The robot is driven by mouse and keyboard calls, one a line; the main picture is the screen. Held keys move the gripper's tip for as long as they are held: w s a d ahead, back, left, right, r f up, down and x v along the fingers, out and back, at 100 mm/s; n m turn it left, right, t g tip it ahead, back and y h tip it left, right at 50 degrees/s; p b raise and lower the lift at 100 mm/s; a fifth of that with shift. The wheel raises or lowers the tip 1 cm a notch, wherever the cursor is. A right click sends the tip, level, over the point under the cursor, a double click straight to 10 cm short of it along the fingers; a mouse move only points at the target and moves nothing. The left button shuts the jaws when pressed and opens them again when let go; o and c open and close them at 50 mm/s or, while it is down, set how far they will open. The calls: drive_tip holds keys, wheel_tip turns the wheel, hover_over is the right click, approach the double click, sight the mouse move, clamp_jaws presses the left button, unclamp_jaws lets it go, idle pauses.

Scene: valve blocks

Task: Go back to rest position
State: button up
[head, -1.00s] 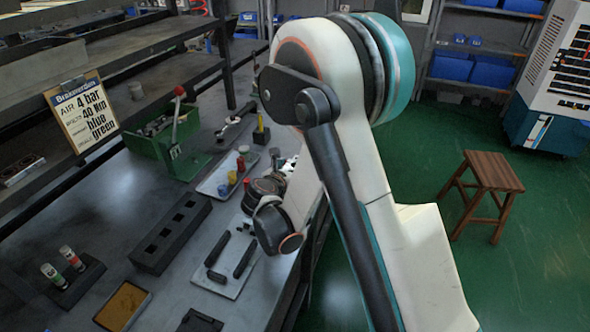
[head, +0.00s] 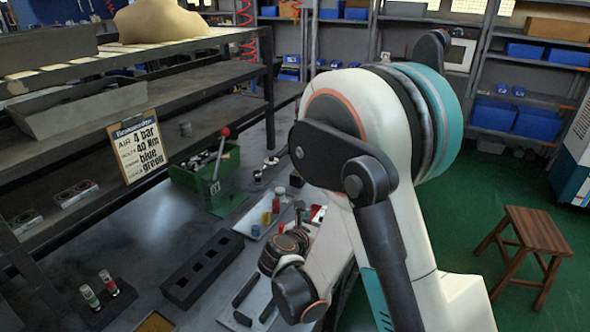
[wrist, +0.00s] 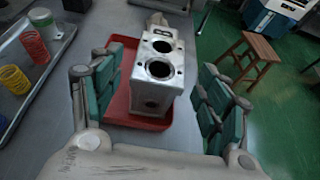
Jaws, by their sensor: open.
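My gripper (wrist: 160,108) shows in the wrist view with its two green-padded fingers spread wide apart. It is open. A metal valve block (wrist: 160,68) with round bores in its top stands between and beyond the fingers, on a red tray (wrist: 117,105). I see no finger touching the block. In the head view my arm hides most of that area, and the gripper's fingers cannot be made out there.
Coloured springs stand in a tray (wrist: 62,45) at the left. A wooden stool (head: 525,240) stands on the green floor.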

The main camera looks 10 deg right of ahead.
drive_tip(key=s+d+r+m+g+y, duration=0.35)
drive_tip(key=s+d+r+m, duration=0.25)
drive_tip(key=s+r+m, duration=0.65)
drive_tip(key=s+a+r+m+y, duration=0.1)
drive_tip(key=s+m+y, duration=0.3)
drive_tip(key=s+m, duration=1.1)
drive_tip(key=shift+s+a+r+m, duration=0.15)
drive_tip(key=shift+a+r+m, duration=0.25)
drive_tip(key=shift+m, duration=0.05)
drive_tip(key=shift+g, duration=0.25)
